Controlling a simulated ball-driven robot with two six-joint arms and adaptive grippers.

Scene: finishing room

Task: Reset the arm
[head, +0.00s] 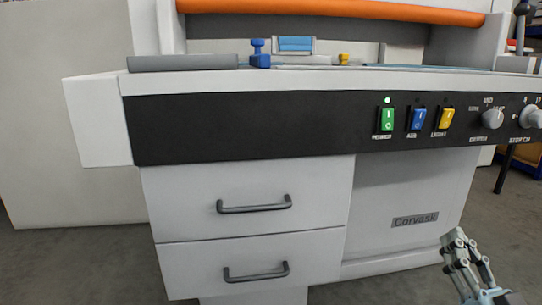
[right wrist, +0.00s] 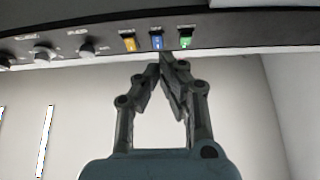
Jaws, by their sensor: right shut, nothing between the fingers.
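My right gripper (head: 455,240) is at the lower right of the head view, in front of the machine's lower body and below its black control panel (head: 250,128). In the right wrist view its fingertips (right wrist: 168,60) meet, with nothing held between them. The blue switch (right wrist: 157,42) appears just beyond the tips there, but in the head view the gripper is well below the switches and apart from them. My left gripper is not in view.
The panel carries a green switch (head: 387,120), a blue switch (head: 417,119), a yellow switch (head: 446,119) and a grey knob (head: 492,118). Two drawers with an upper handle (head: 254,205) and a lower handle (head: 256,272) look shut. Open floor (head: 70,265) lies at left.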

